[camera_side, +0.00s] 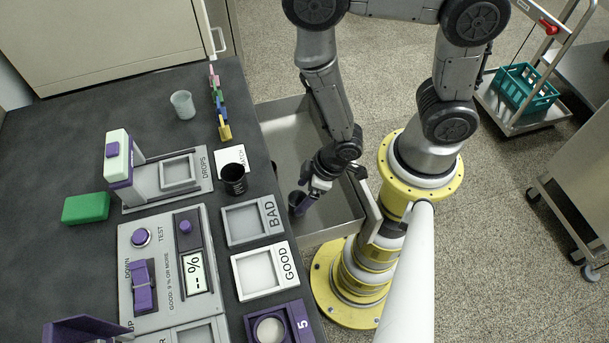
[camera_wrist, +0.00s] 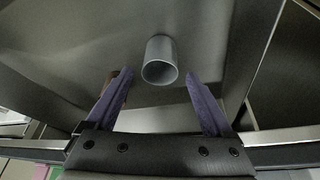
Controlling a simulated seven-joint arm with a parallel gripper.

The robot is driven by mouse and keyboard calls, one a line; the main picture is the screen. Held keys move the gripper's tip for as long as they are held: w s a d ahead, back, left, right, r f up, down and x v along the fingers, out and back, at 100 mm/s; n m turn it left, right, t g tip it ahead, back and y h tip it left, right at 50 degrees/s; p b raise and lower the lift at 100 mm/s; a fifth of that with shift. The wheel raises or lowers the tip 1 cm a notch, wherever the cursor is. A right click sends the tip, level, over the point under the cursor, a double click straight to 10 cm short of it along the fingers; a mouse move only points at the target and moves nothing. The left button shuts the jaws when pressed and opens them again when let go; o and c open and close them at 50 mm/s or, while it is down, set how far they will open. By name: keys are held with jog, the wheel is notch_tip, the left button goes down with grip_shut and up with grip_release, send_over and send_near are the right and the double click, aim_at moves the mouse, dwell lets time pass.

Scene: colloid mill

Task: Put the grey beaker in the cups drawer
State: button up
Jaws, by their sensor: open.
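The grey beaker (camera_wrist: 160,60) shows in the wrist view inside the open metal drawer (camera_side: 345,225), its round mouth facing the camera. It is just beyond the fingertips, in line with the gap between them, and nothing grips it. Whether it stands or lies cannot be told. My gripper (camera_side: 303,197) reaches down into the drawer beside the bench. Its two purple fingers (camera_wrist: 160,85) are apart, with clear space between them. In the side view a small dark shape at the fingertips is partly hidden, so the beaker is not clear there.
A black cup (camera_side: 233,180) stands on the bench by the batch label. A translucent cup (camera_side: 182,105) stands farther back. The BAD tray (camera_side: 252,221) and GOOD tray (camera_side: 264,270) lie along the bench edge. Drawer walls surround my gripper. The drawer's far part is empty.

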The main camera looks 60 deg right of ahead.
jog(key=w+d+r+m, duration=0.1)
jog(key=w+d+r, duration=0.1)
jog(key=r, duration=0.9)
jog(key=w+d+r+m, duration=0.1)
jog(key=w+d+r, duration=0.1)
jog(key=r, duration=1)
jog(key=s+d+r, duration=0.2)
jog(key=s+r, duration=0.1)
jog(key=r, duration=0.1)
jog(key=s+d+r+m+t+h, duration=0.1)
jog(key=s+r, duration=0.2)
jog(key=r, duration=0.2)
jog(key=s+d+r+m, duration=0.1)
jog(key=s+d+r, duration=0.1)
jog(key=r, duration=0.3)
jog(key=shift+s+d+h, duration=0.3)
jog(key=shift+s+h, duration=0.1)
jog(key=shift+s, duration=0.2)
